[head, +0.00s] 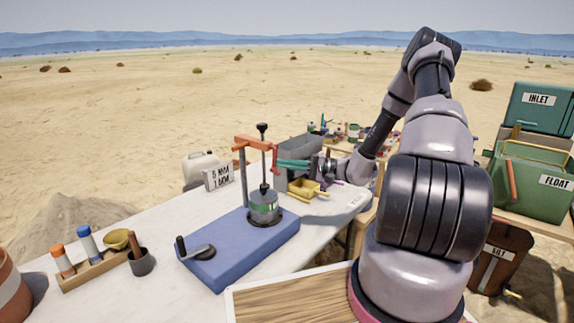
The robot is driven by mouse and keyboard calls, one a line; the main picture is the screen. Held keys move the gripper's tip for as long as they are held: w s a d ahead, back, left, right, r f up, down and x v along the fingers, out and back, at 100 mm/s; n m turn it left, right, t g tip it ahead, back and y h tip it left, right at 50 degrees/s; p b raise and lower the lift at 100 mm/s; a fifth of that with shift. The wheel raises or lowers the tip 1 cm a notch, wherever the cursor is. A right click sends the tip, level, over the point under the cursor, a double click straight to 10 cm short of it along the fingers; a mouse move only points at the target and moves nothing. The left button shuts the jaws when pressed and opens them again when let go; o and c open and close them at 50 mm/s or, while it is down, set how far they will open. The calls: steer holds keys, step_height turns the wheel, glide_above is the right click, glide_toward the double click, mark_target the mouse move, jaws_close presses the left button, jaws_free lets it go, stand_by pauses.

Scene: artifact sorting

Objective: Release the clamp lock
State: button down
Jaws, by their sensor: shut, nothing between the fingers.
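The clamp device stands on a blue base (240,248) on the white table. An orange clamp arm (258,143) tops a dark post, with a black-knobbed vertical rod (263,152) running down toward a grey canister (264,206) with a green band. A black crank handle (196,249) sits at the base's front left. I cannot tell which part is the lock. My gripper (278,164) has teal fingers and is shut and empty. It points left, beside the orange piece and rod at mid-height; I cannot tell if it touches them.
A grey box (297,150) and a yellow tray (307,190) stand behind and right of the clamp. A wooden rack (93,272) with bottles is at left. A sign (218,177) stands at the back edge.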

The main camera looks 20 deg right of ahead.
steer(key=shift+s+a+m+t+y, duration=0.2)
steer(key=shift+m+t+y, duration=0.15)
steer(key=shift+m, duration=0.35)
steer(key=s+a+m+t, duration=0.1)
steer(key=m+t, duration=0.2)
steer(key=m, duration=0.3)
steer(key=s+a+r+m+t+h, duration=0.1)
steer(key=m+t, duration=0.3)
steer(key=m, duration=0.2)
steer(key=s+a+r+m+t+h, duration=0.1)
steer(key=m+t, duration=0.3)
steer(key=m, duration=0.2)
steer(key=shift+a, duration=0.35)
